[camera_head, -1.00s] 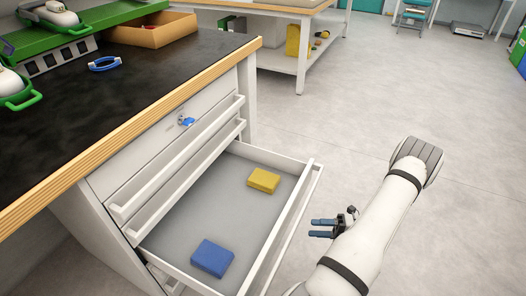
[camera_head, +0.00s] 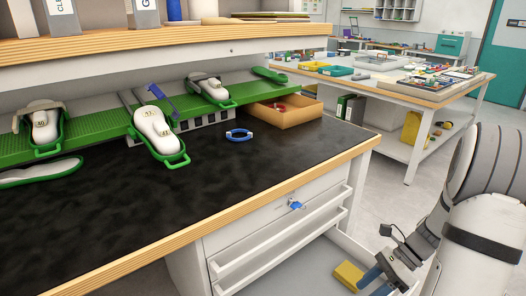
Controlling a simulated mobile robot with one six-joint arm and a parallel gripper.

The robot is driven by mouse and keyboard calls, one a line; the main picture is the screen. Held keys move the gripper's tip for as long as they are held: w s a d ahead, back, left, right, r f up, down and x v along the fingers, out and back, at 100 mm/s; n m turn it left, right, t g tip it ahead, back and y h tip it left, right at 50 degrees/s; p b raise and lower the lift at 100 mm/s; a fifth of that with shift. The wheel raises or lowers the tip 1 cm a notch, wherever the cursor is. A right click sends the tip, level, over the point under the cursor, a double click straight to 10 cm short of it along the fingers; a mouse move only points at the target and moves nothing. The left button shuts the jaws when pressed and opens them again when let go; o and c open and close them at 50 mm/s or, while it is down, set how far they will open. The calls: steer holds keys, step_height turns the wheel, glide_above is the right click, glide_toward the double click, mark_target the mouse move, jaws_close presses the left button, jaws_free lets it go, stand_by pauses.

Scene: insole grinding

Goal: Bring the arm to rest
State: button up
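My gripper (camera_head: 382,279) is at the lower right, beside my white arm, pointing down to the left. Its two blue fingers stand apart with nothing seen between them. It appears over or beside the open drawer (camera_head: 322,262) under the workbench. In the picture its fingers are just right of a yellow block (camera_head: 348,275) in the drawer; I cannot tell the depth between them. The lower part of the drawer is cut off by the frame edge.
The black-topped workbench (camera_head: 225,190) holds green racks with white shoe lasts (camera_head: 157,130), a blue ring-shaped tool (camera_head: 239,135) and a cardboard box (camera_head: 285,112). A blue key (camera_head: 295,204) sticks out of the top drawer. Another table (camera_head: 400,85) stands behind, with clear floor between.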

steer(key=s+a+r+n+t+h+p, duration=0.2)
steer(key=a+r+n, duration=0.4)
steer(key=r+n, duration=0.4)
steer(key=s+a+r+n+t+h+p, duration=0.3)
steer(key=s+a+r+n+h+p, duration=0.2)
steer(key=r+n, duration=0.6)
step_height(320, 180, up, 3)
steer(key=a+h+p, duration=0.1)
steer(key=p, duration=0.1)
steer(key=shift+a+h+p, duration=0.2)
steer(key=shift+h+p, duration=0.1)
steer(key=shift+h, duration=0.1)
steer(key=shift+c, duration=0.5)
